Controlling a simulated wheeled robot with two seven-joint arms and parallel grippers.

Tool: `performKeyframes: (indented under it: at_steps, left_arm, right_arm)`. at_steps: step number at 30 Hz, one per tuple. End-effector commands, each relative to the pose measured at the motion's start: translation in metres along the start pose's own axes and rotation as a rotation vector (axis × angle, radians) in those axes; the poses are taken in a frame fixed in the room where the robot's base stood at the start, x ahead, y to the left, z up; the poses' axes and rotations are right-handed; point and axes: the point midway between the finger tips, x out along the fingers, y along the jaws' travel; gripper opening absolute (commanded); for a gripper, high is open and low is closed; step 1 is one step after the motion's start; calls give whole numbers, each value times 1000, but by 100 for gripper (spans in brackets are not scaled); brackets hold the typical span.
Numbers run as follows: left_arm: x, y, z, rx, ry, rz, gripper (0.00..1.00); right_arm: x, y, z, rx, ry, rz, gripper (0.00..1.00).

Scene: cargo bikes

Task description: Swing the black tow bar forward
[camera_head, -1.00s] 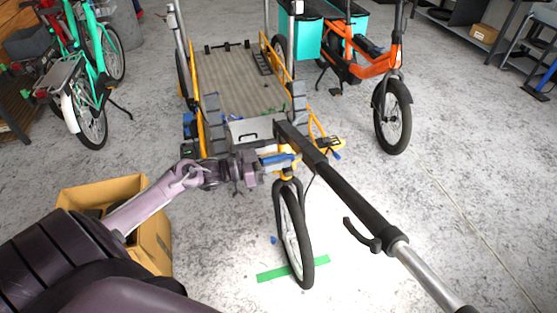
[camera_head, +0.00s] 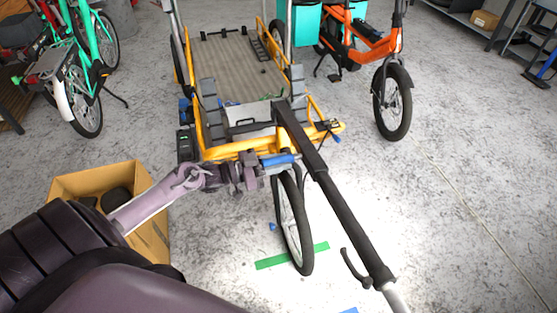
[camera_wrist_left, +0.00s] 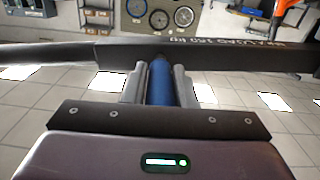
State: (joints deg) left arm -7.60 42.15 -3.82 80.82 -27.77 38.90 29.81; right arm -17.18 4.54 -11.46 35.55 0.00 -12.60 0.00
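The black tow bar (camera_head: 335,190) runs from the front of the yellow cargo trailer (camera_head: 225,153) toward the lower right, ending in a silver tube (camera_head: 393,298). A curved black hook (camera_head: 352,268) sits beside its lower part. In the left wrist view the bar (camera_wrist_left: 230,55) crosses the picture. A blue grip (camera_wrist_left: 159,82) sticks out from it toward me. It also shows in the head view (camera_head: 280,160). My left gripper (camera_head: 266,163) has its two fingers close against both sides of the blue grip in the left wrist view (camera_wrist_left: 159,90). My right gripper is not in view.
The trailer's front wheel (camera_head: 292,225) stands below the bar near green floor tape (camera_head: 292,256). An orange bike (camera_head: 391,105) stands at the right back, green bikes (camera_head: 85,100) at the left. A cardboard box (camera_head: 155,235) sits at the lower left. The right floor is clear.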

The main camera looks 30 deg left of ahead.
Motion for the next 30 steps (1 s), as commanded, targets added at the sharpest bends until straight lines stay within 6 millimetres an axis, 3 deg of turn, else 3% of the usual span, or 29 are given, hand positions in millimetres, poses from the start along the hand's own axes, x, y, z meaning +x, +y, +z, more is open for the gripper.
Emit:
performKeyframes:
  at_steps: [1, 4, 14, 24, 30]
  left_arm:
    - [-1, 2, 5, -9, -8, 2, 31]
    - [-1, 2, 4, -7, -5, 1, 44]
    - [-3, 1, 2, -3, -2, 0, 45]
    - [-56, 1, 4, -5, -7, 0, 45]
    - [-76, 1, 3, -5, -4, 1, 45]
  right_arm:
    - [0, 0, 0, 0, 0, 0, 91]
    - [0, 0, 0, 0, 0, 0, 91]
    - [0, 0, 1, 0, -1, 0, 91]
    - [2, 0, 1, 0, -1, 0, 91]
    - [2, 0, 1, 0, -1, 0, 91]
